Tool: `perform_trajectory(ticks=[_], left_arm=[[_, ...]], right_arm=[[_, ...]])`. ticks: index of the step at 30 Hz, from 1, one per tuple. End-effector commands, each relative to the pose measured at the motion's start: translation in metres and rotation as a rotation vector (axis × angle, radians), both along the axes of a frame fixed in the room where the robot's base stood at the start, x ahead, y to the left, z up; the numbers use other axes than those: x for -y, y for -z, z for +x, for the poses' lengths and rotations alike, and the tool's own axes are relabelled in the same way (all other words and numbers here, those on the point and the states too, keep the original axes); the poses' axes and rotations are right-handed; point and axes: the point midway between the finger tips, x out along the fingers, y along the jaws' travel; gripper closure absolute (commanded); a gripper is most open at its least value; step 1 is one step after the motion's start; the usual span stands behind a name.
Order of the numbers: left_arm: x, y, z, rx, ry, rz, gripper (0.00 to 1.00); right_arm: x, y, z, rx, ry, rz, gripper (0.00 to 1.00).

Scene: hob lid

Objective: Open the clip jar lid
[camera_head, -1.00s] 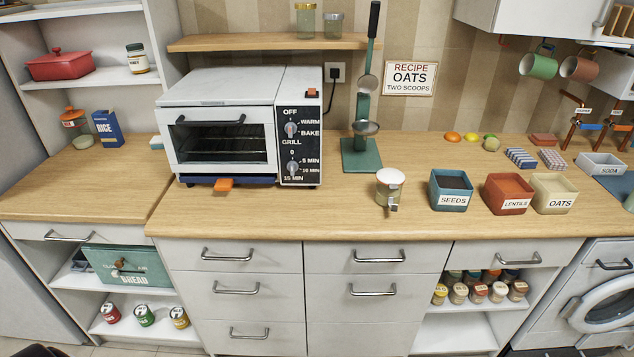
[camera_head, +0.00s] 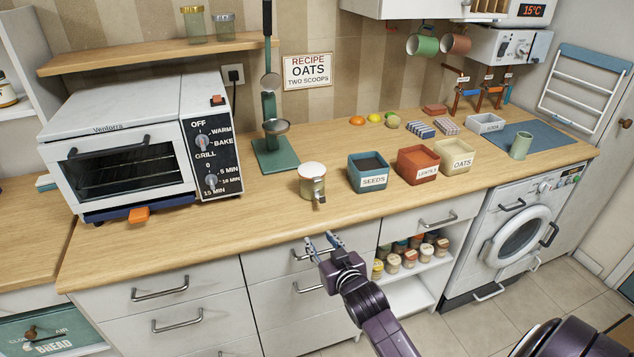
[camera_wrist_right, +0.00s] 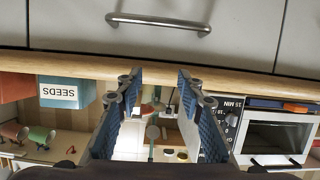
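The clip jar (camera_head: 312,182) stands upright on the wooden counter near its front edge, left of the seeds box. Its white lid (camera_head: 312,169) is on top, and a metal clip (camera_head: 319,198) hangs at its front. The lid looks closed. My right gripper (camera_head: 322,241) is in front of the counter, below the jar and apart from it, by the drawer fronts. Its two fingers are spread with nothing between them, as the right wrist view (camera_wrist_right: 158,78) also shows. The jar cannot be made out in the right wrist view. My left gripper is not in view.
The seeds box (camera_head: 367,171), lentils box (camera_head: 417,164) and oats box (camera_head: 456,157) stand right of the jar. A green stand (camera_head: 276,152) and a toaster oven (camera_head: 124,145) are to its left. The counter (camera_head: 240,208) in front of them is clear.

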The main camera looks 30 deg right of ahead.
Motion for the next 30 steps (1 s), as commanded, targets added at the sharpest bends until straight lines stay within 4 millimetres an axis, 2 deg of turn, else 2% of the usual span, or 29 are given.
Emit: perform_trajectory(ticks=[1, 3, 6, 9, 14, 24, 30], left_arm=[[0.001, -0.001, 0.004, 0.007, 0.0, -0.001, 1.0], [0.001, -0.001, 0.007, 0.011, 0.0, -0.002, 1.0], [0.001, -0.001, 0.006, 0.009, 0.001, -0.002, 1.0], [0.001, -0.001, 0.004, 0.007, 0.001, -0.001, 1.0], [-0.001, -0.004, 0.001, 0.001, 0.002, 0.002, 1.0], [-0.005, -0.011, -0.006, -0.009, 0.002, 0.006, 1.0], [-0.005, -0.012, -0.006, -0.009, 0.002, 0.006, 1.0]], right_arm=[[0.009, -0.029, 0.007, 0.061, 0.014, -0.007, 0.65], [0.022, -0.058, 0.018, 0.147, 0.03, -0.011, 0.65], [0.035, -0.083, 0.029, 0.235, 0.043, -0.019, 0.65], [0.043, -0.098, 0.035, 0.288, 0.049, -0.021, 0.65], [0.048, -0.104, 0.049, 0.307, 0.051, -0.023, 0.65], [0.061, -0.103, 0.096, 0.304, 0.05, -0.023, 0.65], [0.064, -0.102, 0.109, 0.303, 0.05, -0.023, 0.65]])
